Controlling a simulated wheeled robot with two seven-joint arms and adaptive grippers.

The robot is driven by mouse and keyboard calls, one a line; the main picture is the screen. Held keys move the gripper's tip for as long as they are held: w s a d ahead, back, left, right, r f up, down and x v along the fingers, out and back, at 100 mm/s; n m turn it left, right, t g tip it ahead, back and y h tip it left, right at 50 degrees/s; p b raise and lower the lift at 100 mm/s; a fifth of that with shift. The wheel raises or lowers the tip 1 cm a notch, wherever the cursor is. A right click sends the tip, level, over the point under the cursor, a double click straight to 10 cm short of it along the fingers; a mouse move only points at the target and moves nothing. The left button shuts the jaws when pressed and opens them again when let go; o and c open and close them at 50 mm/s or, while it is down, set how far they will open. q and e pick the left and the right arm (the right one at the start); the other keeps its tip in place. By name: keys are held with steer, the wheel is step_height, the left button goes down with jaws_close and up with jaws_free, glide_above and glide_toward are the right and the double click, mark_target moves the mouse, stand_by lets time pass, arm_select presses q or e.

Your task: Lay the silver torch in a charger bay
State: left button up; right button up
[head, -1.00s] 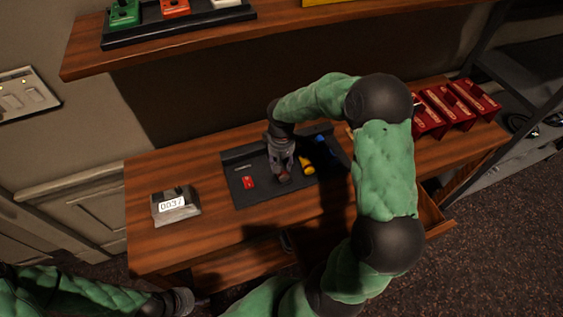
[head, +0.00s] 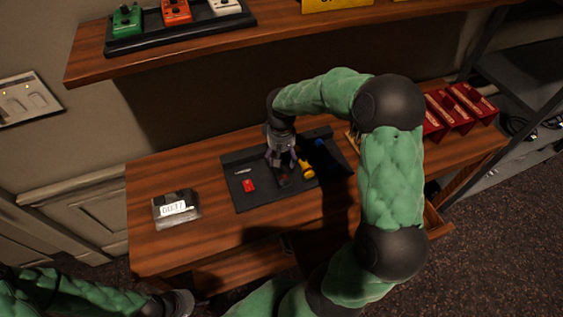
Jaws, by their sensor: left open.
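A dark tray (head: 240,203) lies on the wooden desk. In it are a small red item (head: 249,186), a thin silvery piece (head: 243,171), a yellow torch-like item (head: 307,169) and a blue item (head: 320,142). My left gripper (head: 282,165) points down over the middle of the tray with its jaws open. A dark item (head: 284,181) lies just below its fingertips; the shadow hides its shape. I cannot tell for sure which item is the silver torch, nor make out separate charger bays. My right gripper does not show.
A grey box labelled 0037 (head: 176,208) stands on the desk at left. Red holders (head: 462,108) stand at the right end. A shelf (head: 160,58) with coloured pedals overhangs the back. My arm covers the desk right of the tray. The desk between box and tray is clear.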

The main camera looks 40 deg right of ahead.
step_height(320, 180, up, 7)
steer(key=p, duration=0.1)
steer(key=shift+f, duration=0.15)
stand_by(0.6)
